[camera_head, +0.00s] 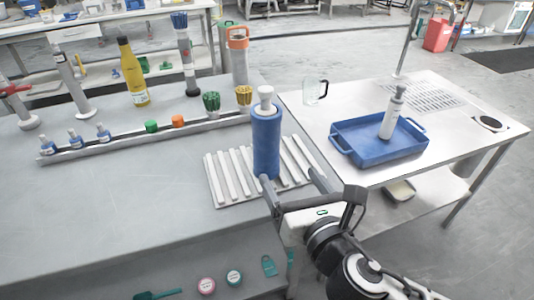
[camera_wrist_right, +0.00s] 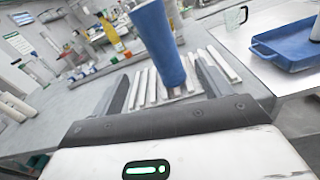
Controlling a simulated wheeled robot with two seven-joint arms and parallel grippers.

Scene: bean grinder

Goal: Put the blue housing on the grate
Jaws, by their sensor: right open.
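The blue housing (camera_head: 266,146) is a tall blue cylinder with a white knob on top. It stands upright on the slatted white grate (camera_head: 229,176) at the table's front right corner. My right gripper (camera_head: 293,181) is open in front of the housing, low near the grate's front edge. In the right wrist view the housing (camera_wrist_right: 160,42) rises beyond and between the open fingers (camera_wrist_right: 160,85), and the grate (camera_wrist_right: 212,62) lies behind them. My left gripper is not in view.
A rail (camera_head: 70,154) holds small bottles and coloured parts behind the grate. A yellow bottle (camera_head: 133,73) and an orange-topped canister (camera_head: 238,55) stand farther back. A blue tray (camera_head: 378,152) with a white bottle (camera_head: 392,112) sits on the right table. The left table front is clear.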

